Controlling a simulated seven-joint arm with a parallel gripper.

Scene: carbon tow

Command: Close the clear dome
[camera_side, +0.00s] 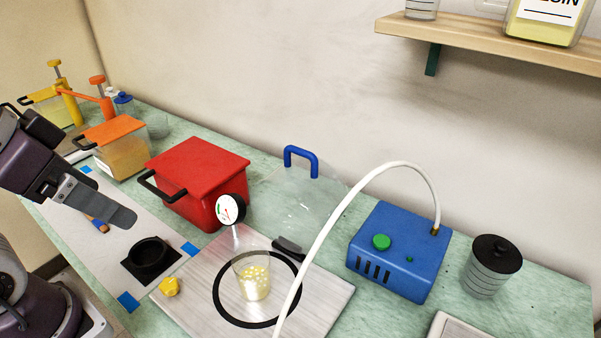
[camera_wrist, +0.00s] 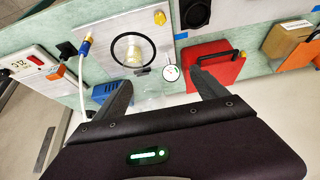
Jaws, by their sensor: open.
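The clear dome (camera_side: 303,208) stands raised and tilted back behind the metal plate (camera_side: 325,292), with its blue handle (camera_side: 301,153) at the top. A black hinge-like piece (camera_side: 288,247) is at its lower edge. A black ring (camera_side: 219,306) on the plate surrounds a clear cup (camera_side: 255,281) of pale yellow contents. The ring and cup (camera_wrist: 134,57) also show uncovered in the wrist view, where the dome is too faint to outline. My gripper (camera_side: 128,215) is at the left, apart from the dome; in the wrist view its fingers (camera_wrist: 161,77) are spread and empty.
A red lidded box (camera_side: 197,180) with a dial gauge (camera_side: 230,209) beside it stands left of the dome. A white hose (camera_side: 330,230) arches from the blue pump box (camera_side: 400,253) across the plate's right side. A yellow knob (camera_side: 170,287) sits at the plate's left corner.

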